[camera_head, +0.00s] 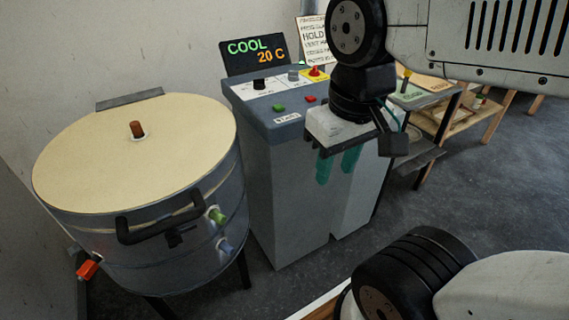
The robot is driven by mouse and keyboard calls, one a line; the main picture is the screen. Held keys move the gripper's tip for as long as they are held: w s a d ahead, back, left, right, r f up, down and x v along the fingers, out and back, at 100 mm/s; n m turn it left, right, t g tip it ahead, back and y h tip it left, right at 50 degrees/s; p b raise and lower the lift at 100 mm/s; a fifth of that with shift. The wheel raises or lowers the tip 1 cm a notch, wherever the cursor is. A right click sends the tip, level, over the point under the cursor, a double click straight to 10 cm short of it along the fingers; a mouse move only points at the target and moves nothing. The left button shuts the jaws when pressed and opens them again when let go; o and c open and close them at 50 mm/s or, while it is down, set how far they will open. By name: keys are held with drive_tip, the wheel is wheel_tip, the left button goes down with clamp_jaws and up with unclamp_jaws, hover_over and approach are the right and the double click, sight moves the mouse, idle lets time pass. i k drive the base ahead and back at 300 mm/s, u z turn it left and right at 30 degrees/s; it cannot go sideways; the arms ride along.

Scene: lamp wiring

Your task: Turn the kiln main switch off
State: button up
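The grey control cabinet (285,200) stands right of the round kiln (185,240). On its sloped top is a red rotary knob on a yellow plate (315,71), which looks like the main switch; its exact setting is too small to read. My gripper (338,170) points down in front of the cabinet's right side, below and nearer than the red knob. Its two teal fingers are apart with nothing seen between them. The display (255,52) reads "COOL" and "20 C".
The panel also carries a black knob (260,84), a grey knob (293,75), a green button (279,107) and a red button (310,99). A notice (316,42) stands behind, partly hidden by my arm. Wooden benches (455,120) stand at right; floor there is clear.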

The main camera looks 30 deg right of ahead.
sight(314, 72)
drive_tip(key=k, duration=0.45)
drive_tip(key=z, duration=0.85)
drive_tip(key=i, duration=1.45)
drive_tip(key=u, duration=0.8)
